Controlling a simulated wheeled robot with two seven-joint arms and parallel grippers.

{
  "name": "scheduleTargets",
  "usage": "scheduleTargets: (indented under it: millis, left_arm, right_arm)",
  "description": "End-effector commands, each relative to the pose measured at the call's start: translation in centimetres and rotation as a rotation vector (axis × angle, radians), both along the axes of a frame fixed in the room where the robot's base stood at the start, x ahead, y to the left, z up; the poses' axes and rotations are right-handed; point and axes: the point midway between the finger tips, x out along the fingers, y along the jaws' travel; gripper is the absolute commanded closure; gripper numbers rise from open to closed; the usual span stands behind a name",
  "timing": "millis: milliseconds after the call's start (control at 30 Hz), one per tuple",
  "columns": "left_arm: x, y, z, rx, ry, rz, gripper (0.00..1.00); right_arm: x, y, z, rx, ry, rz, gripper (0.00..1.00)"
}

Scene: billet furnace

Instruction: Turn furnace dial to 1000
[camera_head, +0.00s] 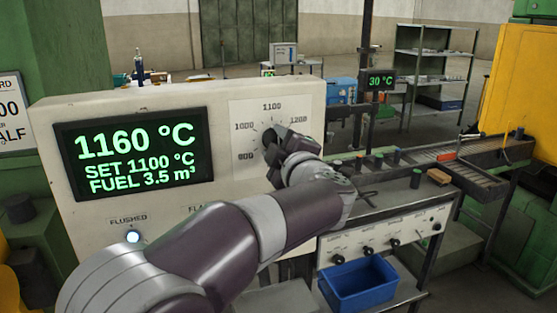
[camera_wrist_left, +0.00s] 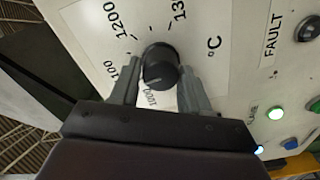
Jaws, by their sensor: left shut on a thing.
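In the head view the knob (camera_head: 269,137) is partly hidden by my left gripper (camera_head: 284,144). In the left wrist view the two grey fingers of my left gripper (camera_wrist_left: 160,88) stand on either side of the knob, shut on it. The display (camera_head: 135,153) reads 1160 °C, SET 1100 °C and FUEL 3.5 m³. The knob's pointer direction is hard to tell. My right gripper is not in view.
The cream control panel (camera_head: 80,230) has a lit FLUSHED light (camera_head: 133,237). The wrist view shows a green light (camera_wrist_left: 276,113) and a FAULT label (camera_wrist_left: 272,38). A blue bin (camera_head: 358,284) sits right of my arm. A conveyor (camera_head: 470,172) and a 30 °C display (camera_head: 380,80) are further right.

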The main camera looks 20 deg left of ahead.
Motion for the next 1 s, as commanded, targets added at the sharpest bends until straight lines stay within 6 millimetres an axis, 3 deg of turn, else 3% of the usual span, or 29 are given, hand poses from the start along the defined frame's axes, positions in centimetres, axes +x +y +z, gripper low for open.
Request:
scheduleTargets:
  millis: [33,500,1000]
  left_arm:
    - [0.0,0.0,-0.7,-0.035,-0.024,0.001,0.84]
    - [0.0,0.0,-1.0,-0.404,-0.271,0.002,0.84]
    - [0.1,0.0,-1.1,-0.720,-0.481,0.005,0.84]
  right_arm:
    - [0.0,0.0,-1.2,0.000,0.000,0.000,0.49]
    - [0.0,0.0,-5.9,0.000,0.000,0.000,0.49]
    - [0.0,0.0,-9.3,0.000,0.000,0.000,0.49]
